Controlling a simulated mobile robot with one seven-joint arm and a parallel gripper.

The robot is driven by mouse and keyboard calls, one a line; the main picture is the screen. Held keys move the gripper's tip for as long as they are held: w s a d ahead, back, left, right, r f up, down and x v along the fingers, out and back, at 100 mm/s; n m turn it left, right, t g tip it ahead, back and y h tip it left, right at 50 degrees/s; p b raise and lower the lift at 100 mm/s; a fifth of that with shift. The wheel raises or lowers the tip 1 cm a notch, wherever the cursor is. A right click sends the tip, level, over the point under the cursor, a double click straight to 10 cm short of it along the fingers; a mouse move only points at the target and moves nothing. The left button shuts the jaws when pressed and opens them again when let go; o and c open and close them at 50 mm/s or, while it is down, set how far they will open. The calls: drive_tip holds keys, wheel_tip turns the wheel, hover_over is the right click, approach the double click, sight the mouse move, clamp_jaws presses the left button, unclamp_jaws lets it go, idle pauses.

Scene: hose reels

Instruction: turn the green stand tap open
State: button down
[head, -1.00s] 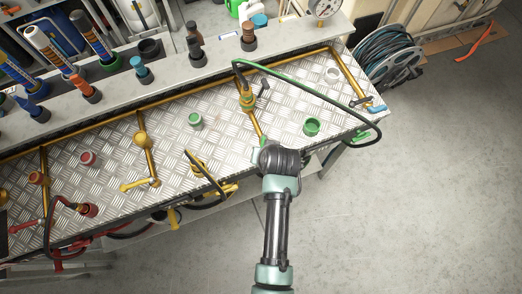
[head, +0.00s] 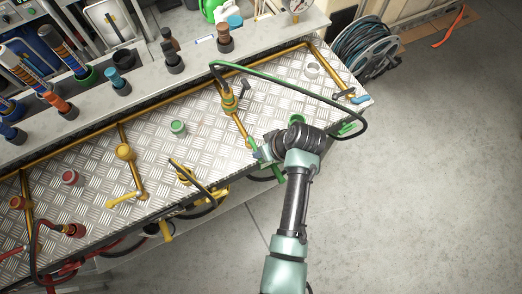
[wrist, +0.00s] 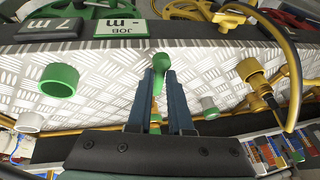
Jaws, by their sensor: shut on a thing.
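The green stand tap sits at the front end of a brass pipe (head: 240,125) on the bench. Its green lever (head: 278,172) shows beside my gripper (head: 264,154) at the bench's front edge. In the wrist view my gripper's blue-grey fingers (wrist: 162,80) are shut on the green lever (wrist: 160,61), whose rounded end stands out past the tips. More green shows behind the fingers. The tap's body is partly hidden by my gripper and wrist.
A green-and-black hose (head: 290,88) arches over the bench to the right. A green cup (head: 297,119) stands close to my wrist. A yellow tap lever (head: 124,200) and a black hose (head: 205,192) lie to the left. Open floor is at the right.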

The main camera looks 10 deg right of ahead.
drive_tip(key=shift+s+f, duration=0.2)
drive_tip(key=shift+s, duration=0.05)
drive_tip(key=c, duration=0.8)
unclamp_jaws()
drive_tip(key=shift+d, duration=0.1)
drive_tip(key=shift+c, duration=0.2)
drive_tip(key=shift+w+r, duration=0.1)
drive_tip(key=shift+r, duration=0.1)
drive_tip(key=shift+d+r, duration=0.1)
drive_tip(key=shift+r, duration=0.15)
drive_tip(key=b+v, duration=0.1)
drive_tip(key=v, duration=1.1)
drive_tip(key=shift+b, duration=0.4)
drive_tip(key=shift+r, duration=0.1)
